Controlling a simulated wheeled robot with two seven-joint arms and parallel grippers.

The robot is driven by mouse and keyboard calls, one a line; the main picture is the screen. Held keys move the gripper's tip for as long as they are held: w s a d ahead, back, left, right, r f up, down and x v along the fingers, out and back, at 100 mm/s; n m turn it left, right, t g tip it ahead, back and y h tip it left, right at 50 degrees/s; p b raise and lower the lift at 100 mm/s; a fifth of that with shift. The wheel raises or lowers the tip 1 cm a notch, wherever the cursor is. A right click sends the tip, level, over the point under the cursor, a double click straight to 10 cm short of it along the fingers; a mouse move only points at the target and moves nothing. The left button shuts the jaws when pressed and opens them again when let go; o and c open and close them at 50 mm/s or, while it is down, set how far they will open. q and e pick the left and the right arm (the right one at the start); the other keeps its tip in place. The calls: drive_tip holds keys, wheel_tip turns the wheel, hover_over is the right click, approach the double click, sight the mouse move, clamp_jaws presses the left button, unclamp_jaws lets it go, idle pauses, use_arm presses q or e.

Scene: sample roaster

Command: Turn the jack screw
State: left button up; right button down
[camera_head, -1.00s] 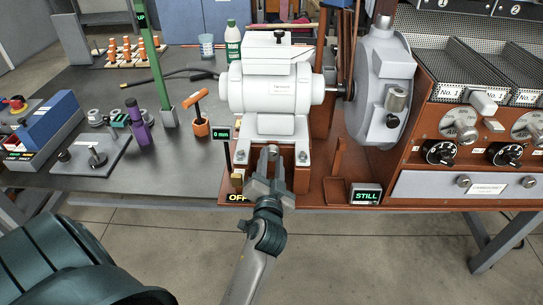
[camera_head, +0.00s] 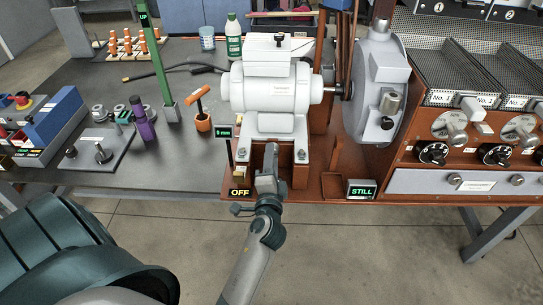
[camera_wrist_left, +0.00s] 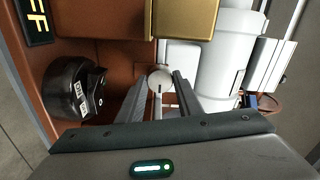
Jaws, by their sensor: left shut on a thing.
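The motor (camera_head: 276,88) is a pale grey cylinder on a foot at the front edge of the brown machine base. My left gripper (camera_head: 271,152) reaches up to the front of this foot, its jaws seen nearly edge-on. In the left wrist view the two fingers (camera_wrist_left: 161,92) are shut on the jack screw, whose pale round head (camera_wrist_left: 160,77) shows between their tips. The rest of the screw is mostly hidden by the fingers. A small display (camera_head: 223,132) stands left of the foot, its reading hard to make out. My right gripper is not in view.
An OFF sign (camera_head: 239,193) and a STILL display (camera_head: 361,191) flank my gripper. In the left wrist view a black knob (camera_wrist_left: 76,88) and a brass block (camera_wrist_left: 185,18) sit close to the fingers. An orange-handled tool (camera_head: 201,110) stands left on the dark table.

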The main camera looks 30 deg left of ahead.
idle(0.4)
use_arm(q)
drive_tip(key=o, duration=1)
drive_tip(key=shift+o, duration=0.2)
